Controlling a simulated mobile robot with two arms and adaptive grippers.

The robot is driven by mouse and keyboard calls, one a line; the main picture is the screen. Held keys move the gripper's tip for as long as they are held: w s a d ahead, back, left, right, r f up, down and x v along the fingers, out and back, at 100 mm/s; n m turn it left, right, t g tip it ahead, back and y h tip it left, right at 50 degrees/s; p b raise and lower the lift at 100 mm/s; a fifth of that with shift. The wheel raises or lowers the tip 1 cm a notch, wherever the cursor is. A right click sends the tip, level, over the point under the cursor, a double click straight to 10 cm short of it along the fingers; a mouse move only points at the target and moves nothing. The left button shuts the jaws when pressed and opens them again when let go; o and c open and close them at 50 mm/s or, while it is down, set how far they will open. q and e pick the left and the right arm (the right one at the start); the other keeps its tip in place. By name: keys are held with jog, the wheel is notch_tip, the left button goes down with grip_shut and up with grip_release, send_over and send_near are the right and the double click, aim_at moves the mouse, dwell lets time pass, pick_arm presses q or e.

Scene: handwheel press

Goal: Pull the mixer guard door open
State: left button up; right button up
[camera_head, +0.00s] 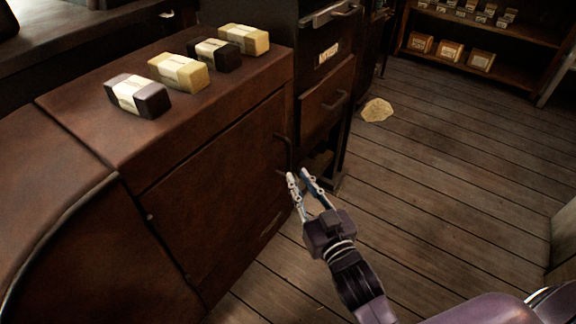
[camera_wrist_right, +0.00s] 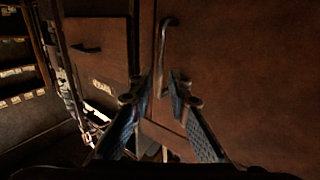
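The guard door (camera_head: 213,190) is a brown panel on the front of the low cabinet, and it looks shut, flush with the cabinet. Its dark bar handle (camera_head: 284,150) is at the door's right edge; it also shows upright in the right wrist view (camera_wrist_right: 164,52). My right gripper (camera_head: 298,174) is open, with its fingertips close to the lower end of the handle. In the wrist view the handle's lower end shows between the two fingertips. I cannot tell whether they touch it. My left gripper is not in view.
Several wrapped bars (camera_head: 178,72) lie on the cabinet top (camera_head: 105,125). A drawer unit (camera_head: 326,100) with its own handles stands just beyond the door. A yellowish patch (camera_head: 377,110) lies on the plank floor (camera_head: 440,180), which is otherwise clear. Shelves (camera_head: 470,55) stand at the back right.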

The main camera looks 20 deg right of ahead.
aim_at(289, 161)
jog(key=shift+w+a+r+b, duration=0.15)
jog(key=shift+w+b, duration=0.1)
jog(key=shift+w, duration=1.7)
jog(key=shift+w+a+b, duration=0.15)
jog(key=shift+w+b, duration=0.05)
jog(key=shift+w, duration=1.75)
grip_shut()
